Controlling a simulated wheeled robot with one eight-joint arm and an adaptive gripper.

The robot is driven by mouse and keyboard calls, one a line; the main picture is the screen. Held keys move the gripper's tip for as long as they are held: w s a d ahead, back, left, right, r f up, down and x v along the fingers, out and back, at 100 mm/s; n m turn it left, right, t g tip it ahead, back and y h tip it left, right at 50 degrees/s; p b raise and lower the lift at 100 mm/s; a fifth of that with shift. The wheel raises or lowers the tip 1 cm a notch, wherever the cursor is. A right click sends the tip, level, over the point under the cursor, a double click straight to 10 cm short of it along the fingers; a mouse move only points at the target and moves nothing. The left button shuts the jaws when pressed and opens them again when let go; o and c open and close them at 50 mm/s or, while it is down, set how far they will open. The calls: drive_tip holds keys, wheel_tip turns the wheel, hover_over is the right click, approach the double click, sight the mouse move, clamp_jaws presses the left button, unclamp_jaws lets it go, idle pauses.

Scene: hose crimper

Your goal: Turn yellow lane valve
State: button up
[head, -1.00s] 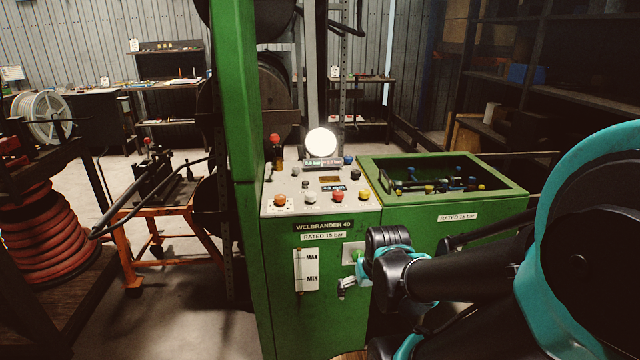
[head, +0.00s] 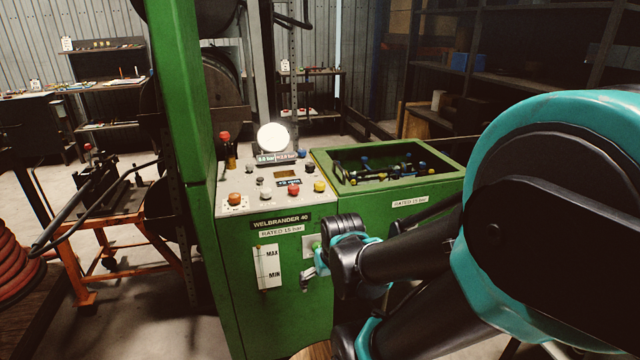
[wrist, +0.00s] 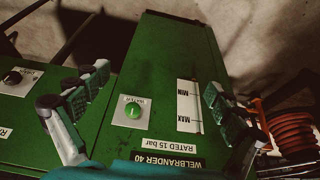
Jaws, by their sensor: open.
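A yellow button (head: 319,186) sits on the sloped control panel. My gripper (wrist: 155,85) is open and empty, facing the machine's green front. In the wrist view a green knob (wrist: 132,111) on a pale plate lies between the fingers, apart from them.
The green machine (head: 250,325) has a panel with several buttons, a round bright gauge (head: 273,137) and a MAX/MIN level strip (head: 268,267). The well's rim (head: 450,172) stands to the right. An orange stand (head: 130,215) is at left. A black knob (wrist: 15,78) shows in the wrist view.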

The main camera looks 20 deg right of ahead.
drive_tip(key=w+r+n, duration=0.1)
drive_tip(key=w+r, duration=0.3)
drive_tip(key=w, duration=0.2)
drive_tip(key=w+d+r+n+g, duration=0.1)
drive_tip(key=w+r, duration=0.4)
drive_tip(key=w+d+r+n, duration=0.1)
drive_tip(key=w+r+n, duration=0.1)
drive_tip(key=w+r, duration=0.3)
drive_tip(key=shift+w+d+r+g, duration=0.1)
drive_tip(key=shift+w+g, duration=0.1)
drive_tip(key=shift+w, duration=0.2)
drive_tip(key=shift+w+d+r+g, duration=0.1)
drive_tip(key=shift+w+g, duration=0.1)
drive_tip(key=shift+w, duration=0.2)
drive_tip(key=c, duration=0.8)
wheel_tip(320, 180, up, 16)
drive_tip(key=n+g, duration=0.2)
drive_tip(key=n, duration=0.3)
hover_over(320, 182)
drive_tip(key=f, duration=1.7)
drive_tip(key=shift+s+a, duration=0.1)
drive_tip(key=shift+s, duration=0.1)
drive_tip(key=shift+c, duration=0.6)
drive_tip(key=c, duration=1.1)
